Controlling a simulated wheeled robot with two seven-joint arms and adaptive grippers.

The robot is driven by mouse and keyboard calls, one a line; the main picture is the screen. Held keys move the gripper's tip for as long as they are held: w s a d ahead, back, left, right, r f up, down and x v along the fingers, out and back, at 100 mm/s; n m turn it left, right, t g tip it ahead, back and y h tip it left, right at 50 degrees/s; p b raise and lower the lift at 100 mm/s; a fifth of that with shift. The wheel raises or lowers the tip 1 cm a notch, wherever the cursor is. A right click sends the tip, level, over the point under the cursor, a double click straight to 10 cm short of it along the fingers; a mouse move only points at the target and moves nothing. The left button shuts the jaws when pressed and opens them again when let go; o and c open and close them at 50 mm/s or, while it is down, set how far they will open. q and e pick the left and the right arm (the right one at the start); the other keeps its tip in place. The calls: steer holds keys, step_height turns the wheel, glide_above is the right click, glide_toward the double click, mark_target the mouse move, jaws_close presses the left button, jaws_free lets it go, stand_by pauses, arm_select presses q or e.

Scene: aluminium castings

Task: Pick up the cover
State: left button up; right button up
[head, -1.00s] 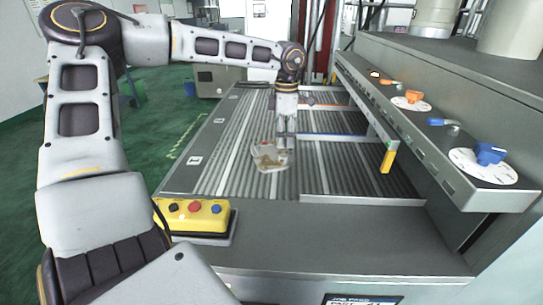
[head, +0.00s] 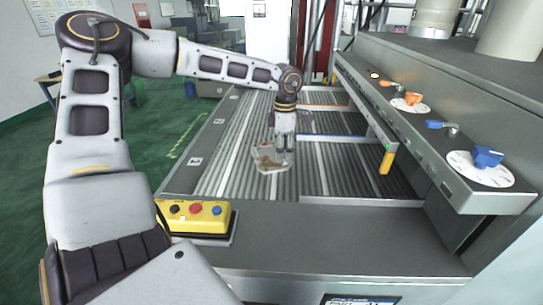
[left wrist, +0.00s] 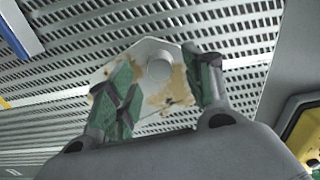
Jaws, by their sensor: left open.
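The cover (head: 268,160) is a pale grey casting with brown stains, lying on the slatted conveyor. In the left wrist view the cover (left wrist: 157,85) shows a round raised boss near its middle. My left gripper (head: 283,163) points down at the cover's right side in the head view. In the left wrist view my left gripper (left wrist: 160,85) is open, with its green-padded fingers on either side of the boss. I cannot tell whether the fingers touch the cover; they hide parts of it. My right gripper is in neither view.
The slatted conveyor (head: 225,175) is split into lanes by pale strips and is otherwise clear near the cover. A yellow button box (head: 205,217) stands at the front left. A grey ledge with orange and blue knobs (head: 487,157) runs along the right.

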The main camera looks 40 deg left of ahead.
arm_select(q)
steer(key=shift+f, duration=0.95)
steer(key=shift+c, duration=0.5)
steer(key=c, duration=0.7)
steer(key=shift+r, duration=0.1)
jaws_close()
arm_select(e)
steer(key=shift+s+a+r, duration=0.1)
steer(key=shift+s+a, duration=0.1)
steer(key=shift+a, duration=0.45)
